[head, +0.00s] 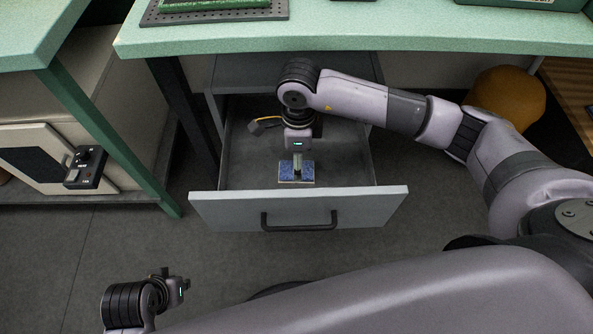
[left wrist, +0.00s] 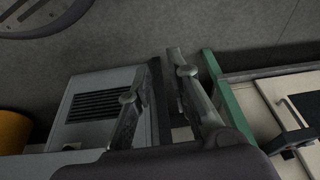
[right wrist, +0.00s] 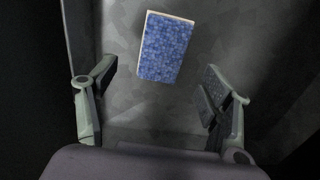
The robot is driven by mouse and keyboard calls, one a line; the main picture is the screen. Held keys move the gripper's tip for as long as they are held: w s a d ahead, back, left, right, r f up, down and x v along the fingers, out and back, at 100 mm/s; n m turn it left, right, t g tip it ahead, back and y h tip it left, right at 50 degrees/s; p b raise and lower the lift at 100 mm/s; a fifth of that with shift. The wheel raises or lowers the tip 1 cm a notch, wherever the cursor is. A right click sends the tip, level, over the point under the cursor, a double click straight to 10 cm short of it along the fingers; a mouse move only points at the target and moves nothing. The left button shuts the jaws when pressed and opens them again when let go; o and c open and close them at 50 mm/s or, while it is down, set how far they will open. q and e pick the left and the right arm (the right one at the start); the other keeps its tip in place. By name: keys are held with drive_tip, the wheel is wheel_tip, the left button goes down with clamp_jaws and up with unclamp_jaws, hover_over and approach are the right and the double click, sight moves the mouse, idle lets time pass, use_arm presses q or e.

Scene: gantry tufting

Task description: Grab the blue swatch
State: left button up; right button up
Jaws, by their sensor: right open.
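The blue swatch (head: 285,173), a small patterned blue rectangle with a pale edge, lies in the open grey drawer (head: 230,210) near its front panel. It also shows whole in the right wrist view (right wrist: 165,48), slightly tilted, beyond the fingertips and between their lines. My right gripper (right wrist: 160,70) is open and empty. In the head view the right gripper (head: 297,162) points down over the swatch and hides its middle. My left gripper (head: 182,285) is far from the drawer, at the lower left. In the left wrist view the left fingers (left wrist: 161,57) are close together with a narrow gap.
The drawer's front panel has a dark handle (head: 299,226), and its walls surround the swatch. A green worktop (head: 350,38) overhangs the drawer's back. A round orange object (head: 507,98) stands at the right. Grey floor lies in front.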

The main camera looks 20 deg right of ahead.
drive_tip(key=f, duration=0.3)
drive_tip(key=f+b, duration=0.1)
drive_tip(key=f, duration=0.1)
drive_tip(key=shift+w+a+f, duration=0.15)
drive_tip(key=shift+w+f, duration=0.1)
drive_tip(key=shift+f, duration=0.05)
use_arm(q)
drive_tip(key=v, duration=0.4)
drive_tip(key=shift+w, duration=0.1)
use_arm(e)
drive_tip(key=c, duration=1)
use_arm(q)
drive_tip(key=shift+r, duration=0.1)
use_arm(e)
drive_tip(key=shift+r, duration=0.2)
drive_tip(key=shift+c, duration=0.2)
